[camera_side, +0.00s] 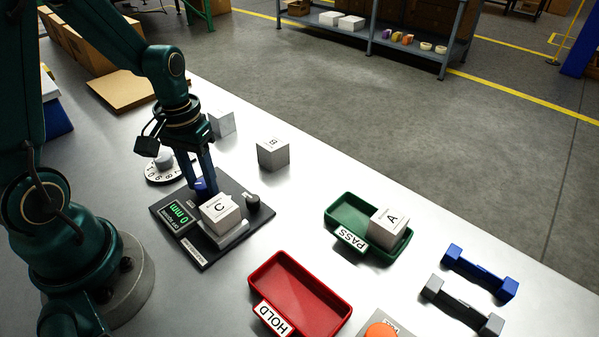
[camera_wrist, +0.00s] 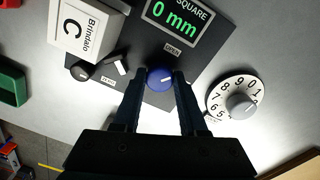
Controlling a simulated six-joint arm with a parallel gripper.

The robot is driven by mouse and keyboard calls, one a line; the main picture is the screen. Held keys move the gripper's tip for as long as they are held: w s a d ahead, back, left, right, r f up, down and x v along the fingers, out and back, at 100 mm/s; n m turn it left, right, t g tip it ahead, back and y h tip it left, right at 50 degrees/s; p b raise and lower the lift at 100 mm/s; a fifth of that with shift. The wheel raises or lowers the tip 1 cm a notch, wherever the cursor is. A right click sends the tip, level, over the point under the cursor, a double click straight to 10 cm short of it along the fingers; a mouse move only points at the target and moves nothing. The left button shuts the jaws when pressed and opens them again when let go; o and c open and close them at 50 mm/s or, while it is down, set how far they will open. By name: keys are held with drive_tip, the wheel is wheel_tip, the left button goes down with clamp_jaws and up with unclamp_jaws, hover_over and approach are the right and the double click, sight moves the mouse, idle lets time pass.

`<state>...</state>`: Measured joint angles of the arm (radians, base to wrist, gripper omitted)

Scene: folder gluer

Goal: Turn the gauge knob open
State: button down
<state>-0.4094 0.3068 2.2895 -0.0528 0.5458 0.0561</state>
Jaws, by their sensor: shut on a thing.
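The gauge knob is blue with a white pointer line and stands on the dark gauge plate (camera_side: 188,253). In the wrist view the knob (camera_wrist: 159,78) sits between my fingertips, below a small OPEN label (camera_wrist: 173,49). My gripper (camera_side: 203,184) points down and is shut on the knob. In the wrist view my gripper (camera_wrist: 160,82) has one finger on each side of it. The gauge display (camera_side: 178,216) reads 0 mm in green. A white box marked C (camera_side: 221,214) rests on the gauge beside the knob; it also shows in the wrist view (camera_wrist: 86,30).
A black knob (camera_side: 252,202) is right of box C. A numbered white dial (camera_wrist: 234,95) stands near the plate. Box B (camera_side: 273,154) and another pale box (camera_side: 222,123) stand behind. The green PASS tray (camera_side: 339,206) holds box A (camera_side: 389,227). The red HOLD tray (camera_side: 300,297) is empty.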

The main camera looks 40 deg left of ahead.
sight(202, 184)
drive_tip(key=n, duration=0.4)
drive_tip(key=shift+n, duration=1.9)
drive_tip(key=shift+c, duration=2.2)
unclamp_jaws()
drive_tip(key=shift+r, duration=2.6)
drive_tip(key=shift+s, duration=0.1)
